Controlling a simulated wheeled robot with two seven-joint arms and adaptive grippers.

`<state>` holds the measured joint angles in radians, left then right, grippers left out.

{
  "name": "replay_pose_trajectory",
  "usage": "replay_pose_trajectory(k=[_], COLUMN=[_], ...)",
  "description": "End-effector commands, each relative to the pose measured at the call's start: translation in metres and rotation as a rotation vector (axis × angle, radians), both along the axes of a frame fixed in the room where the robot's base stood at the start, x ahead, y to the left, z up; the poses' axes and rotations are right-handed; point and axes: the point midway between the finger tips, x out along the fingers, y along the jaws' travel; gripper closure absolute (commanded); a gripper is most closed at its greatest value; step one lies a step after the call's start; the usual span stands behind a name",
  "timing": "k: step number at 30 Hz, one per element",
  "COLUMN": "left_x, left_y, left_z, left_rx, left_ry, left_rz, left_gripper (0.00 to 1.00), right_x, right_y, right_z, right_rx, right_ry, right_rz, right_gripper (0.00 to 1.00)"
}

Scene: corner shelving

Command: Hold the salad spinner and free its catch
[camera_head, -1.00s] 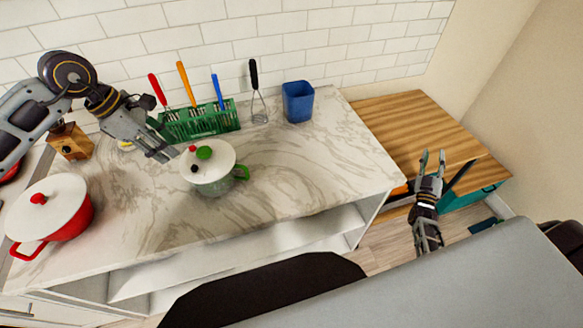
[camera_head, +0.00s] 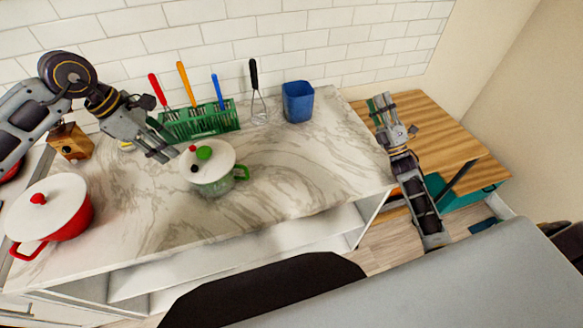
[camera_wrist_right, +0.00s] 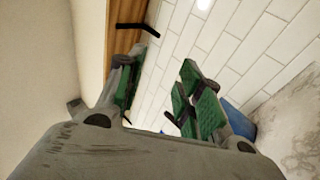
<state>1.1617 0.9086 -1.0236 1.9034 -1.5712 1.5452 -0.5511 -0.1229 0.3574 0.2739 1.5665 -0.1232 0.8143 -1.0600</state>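The salad spinner (camera_head: 210,168) stands upright on the marble counter, with a white lid, a green knob, small red and black parts on top and a green side handle. My left gripper (camera_head: 168,143) is beside it on the upper left, its fingers pointing at the lid and apart from it as far as I can tell. Whether its fingers are open is unclear. My right gripper (camera_head: 382,102) is raised over the wooden surface at right, far from the spinner. In the right wrist view my right gripper (camera_wrist_right: 160,95) is open and empty, with green finger pads.
A red pot (camera_head: 75,232) with a white lid stands at left. A green rack (camera_head: 205,120) with utensils, a whisk (camera_head: 259,105) and a blue cup (camera_head: 298,100) line the wall. A wooden box (camera_head: 70,142) is at back left. The counter right of the spinner is clear.

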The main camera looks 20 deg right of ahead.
Motion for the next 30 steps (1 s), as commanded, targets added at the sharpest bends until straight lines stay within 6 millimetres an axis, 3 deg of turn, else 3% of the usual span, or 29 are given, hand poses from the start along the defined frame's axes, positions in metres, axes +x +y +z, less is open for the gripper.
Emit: replay_pose_trajectory(k=[3,14,21,30], left_x=[0.0,0.0,0.0,0.0], left_y=[0.0,0.0,0.0,0.0], left_z=[0.0,0.0,0.0,0.0], left_rx=[0.0,0.0,0.0,0.0], left_ry=[0.0,0.0,0.0,0.0], left_rz=[0.0,0.0,0.0,0.0], left_gripper=[0.64,0.64,0.64,0.64], right_x=[0.006,0.003,-0.013,-0.045], right_y=[0.039,0.152,0.218,0.283], right_z=[0.0,-0.017,-0.042,-0.086], right_rx=[-0.148,-0.587,-0.865,-1.179], right_ry=[-0.018,-0.124,-0.236,-0.414], right_rz=[0.035,0.149,0.238,0.36], right_gripper=[0.64,0.64,0.64,0.64])
